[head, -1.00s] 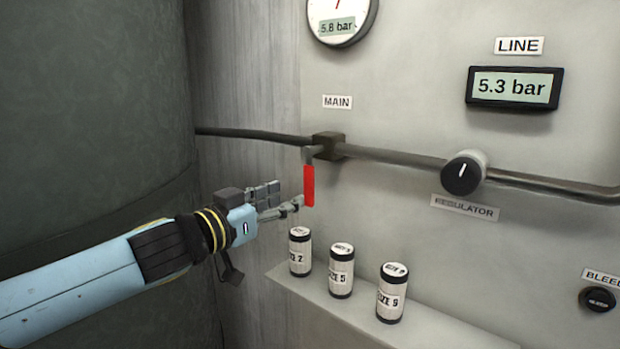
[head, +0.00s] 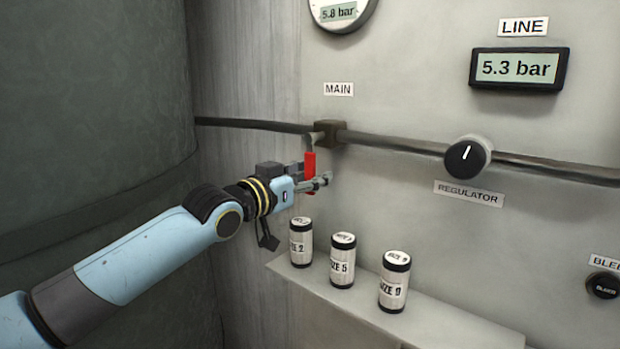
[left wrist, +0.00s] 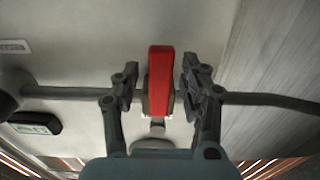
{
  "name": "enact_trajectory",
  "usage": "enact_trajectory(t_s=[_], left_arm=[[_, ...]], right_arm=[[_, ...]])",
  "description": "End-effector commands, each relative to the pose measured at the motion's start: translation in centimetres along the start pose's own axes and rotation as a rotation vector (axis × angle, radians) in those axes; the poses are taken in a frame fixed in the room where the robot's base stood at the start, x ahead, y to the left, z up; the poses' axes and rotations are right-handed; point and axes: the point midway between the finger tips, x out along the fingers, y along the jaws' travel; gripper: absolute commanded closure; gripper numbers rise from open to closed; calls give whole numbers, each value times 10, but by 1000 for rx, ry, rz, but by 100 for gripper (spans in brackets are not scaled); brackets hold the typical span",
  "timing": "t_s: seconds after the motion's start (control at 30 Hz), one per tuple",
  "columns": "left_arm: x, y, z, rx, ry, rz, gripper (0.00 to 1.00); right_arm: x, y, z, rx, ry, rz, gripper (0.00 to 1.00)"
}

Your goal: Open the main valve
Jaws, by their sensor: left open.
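The main valve's red lever (head: 310,164) hangs down from a dark valve block (head: 329,132) on the pipe, below the MAIN label (head: 338,89). My left gripper (head: 318,182) is at the lever's lower part in the head view. In the left wrist view the red lever (left wrist: 160,80) stands between the two open fingers of the left gripper (left wrist: 154,88). A small gap shows on each side. Part of the lever's lower end is hidden by the gripper in the head view. My right gripper is not in view.
Three canisters, the nearest to the gripper being the left one (head: 301,242), stand on a ledge (head: 450,325) below. The regulator knob (head: 467,157) sits on the pipe to the right. The LINE display (head: 518,68) reads 5.3 bar. A large dark tank (head: 90,90) fills the left.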

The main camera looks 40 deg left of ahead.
Motion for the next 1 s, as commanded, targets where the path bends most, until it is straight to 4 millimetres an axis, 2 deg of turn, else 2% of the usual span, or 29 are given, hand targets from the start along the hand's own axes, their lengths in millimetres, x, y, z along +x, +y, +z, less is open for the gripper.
enact_trajectory(t_s=[0.07,0.4,1.0], left_arm=[[0,0,0,0,0,0,56],[0,0,0,0,0,0,100],[1,2,-1,-32,0,0,100]], right_arm=[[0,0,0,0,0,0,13],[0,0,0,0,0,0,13],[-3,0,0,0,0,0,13]])
